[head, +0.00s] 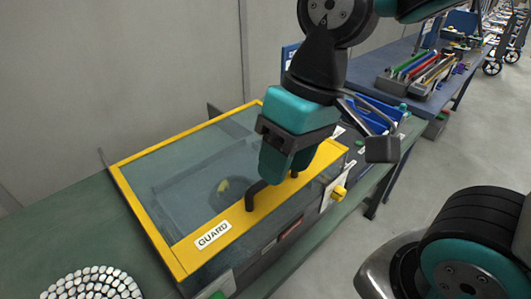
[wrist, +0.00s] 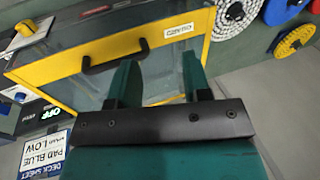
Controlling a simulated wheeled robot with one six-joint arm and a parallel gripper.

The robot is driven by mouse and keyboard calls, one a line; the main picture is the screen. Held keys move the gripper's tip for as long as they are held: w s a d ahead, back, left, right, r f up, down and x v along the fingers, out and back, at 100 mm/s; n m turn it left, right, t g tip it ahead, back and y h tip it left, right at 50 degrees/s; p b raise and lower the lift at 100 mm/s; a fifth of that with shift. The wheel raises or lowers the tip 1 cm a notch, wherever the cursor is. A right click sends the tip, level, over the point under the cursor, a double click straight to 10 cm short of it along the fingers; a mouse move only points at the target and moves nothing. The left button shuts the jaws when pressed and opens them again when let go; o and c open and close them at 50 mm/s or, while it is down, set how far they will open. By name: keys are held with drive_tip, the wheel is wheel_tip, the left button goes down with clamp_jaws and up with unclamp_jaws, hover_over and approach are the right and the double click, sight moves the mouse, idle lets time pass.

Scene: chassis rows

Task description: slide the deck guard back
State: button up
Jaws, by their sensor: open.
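The deck guard (head: 182,258) is a clear panel in a yellow frame with a white GUARD label, lying over the box on the green bench. It also shows in the wrist view (wrist: 206,50). Its dark bar handle (head: 252,196) stands on the front yellow edge, and shows whole in the wrist view (wrist: 115,54). My gripper (head: 282,178) is above the front edge beside the handle and hides part of it in the head view. In the wrist view my gripper (wrist: 160,75) has its two teal fingers apart with nothing between them. I cannot tell whether a finger touches the handle.
A yellow knob (head: 339,192) sits on the box's front face at right. A blue bench with a tool tray (head: 420,72) stands behind right. The floor (head: 430,155) at right is clear.

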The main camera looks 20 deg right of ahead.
drive_tip(key=w+d+r+m+g+h+p, duration=0.1)
drive_tip(key=w+r+m+h, duration=0.1)
drive_tip(key=w+m, duration=0.6)
drive_tip(key=w+d+r+m+g+h+p, duration=0.1)
drive_tip(key=w+d+r+m+h+p, duration=0.3)
drive_tip(key=m, duration=0.6)
drive_tip(key=f, duration=0.6)
drive_tip(key=s+a+f+y, duration=0.1)
drive_tip(key=f, duration=0.5)
drive_tip(key=f+y, duration=0.1)
drive_tip(key=f, duration=0.5)
drive_tip(key=shift+s+a, duration=0.15)
drive_tip(key=shift+s, duration=0.25)
clamp_jaws()
